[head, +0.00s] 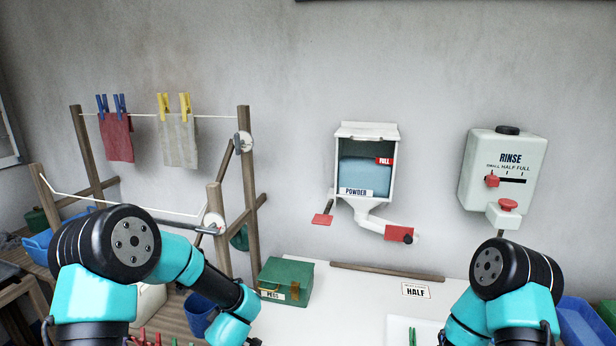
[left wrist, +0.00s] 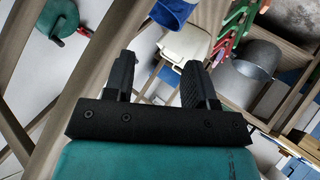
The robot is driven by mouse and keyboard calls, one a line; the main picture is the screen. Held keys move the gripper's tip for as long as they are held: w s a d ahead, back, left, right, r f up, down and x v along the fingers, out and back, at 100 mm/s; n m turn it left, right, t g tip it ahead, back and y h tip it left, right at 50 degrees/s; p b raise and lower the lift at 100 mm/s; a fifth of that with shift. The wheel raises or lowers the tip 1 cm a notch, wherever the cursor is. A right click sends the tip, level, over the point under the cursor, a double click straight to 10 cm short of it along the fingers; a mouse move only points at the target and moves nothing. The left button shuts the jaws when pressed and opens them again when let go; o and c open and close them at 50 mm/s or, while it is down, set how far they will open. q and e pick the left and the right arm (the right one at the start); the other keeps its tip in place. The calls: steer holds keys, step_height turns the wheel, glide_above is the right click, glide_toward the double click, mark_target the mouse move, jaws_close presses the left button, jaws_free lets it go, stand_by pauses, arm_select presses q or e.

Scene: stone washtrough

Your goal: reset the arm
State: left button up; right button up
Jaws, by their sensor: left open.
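My left arm comes into the head view from the left, bends at a black joint and slopes down to the lower edge, where its end passes out of the picture. In the left wrist view my left gripper (left wrist: 157,78) is open, with its two black fingers apart and nothing between them. My right arm stands at the lower right of the head view, bent downward. Its gripper is outside the picture.
A wooden drying rack (head: 245,180) holds a red cloth (head: 117,138) and a beige cloth (head: 179,142). A green pegs box (head: 286,281) stands beside my left arm. A powder dispenser (head: 366,130) and rinse dispenser (head: 478,178) hang on the wall. The white countertop (head: 350,310) is mostly clear.

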arm_select(q)
steer(key=s+d+f+m+g+h, duration=0.1)
steer(key=s+f+m+g+h, duration=0.3)
steer(key=s+f, duration=0.5)
steer(key=s+d+f+m+g+h, duration=0.2)
steer(key=s+f, duration=0.7)
steer(key=s, duration=0.9)
steer(key=m+g+h, duration=0.2)
steer(key=m+h, duration=0.1)
steer(key=m, duration=0.1)
steer(key=shift+d+f+m+g, duration=0.15)
steer(key=shift+f+m+g, duration=0.1)
steer(key=shift+m+g, duration=0.05)
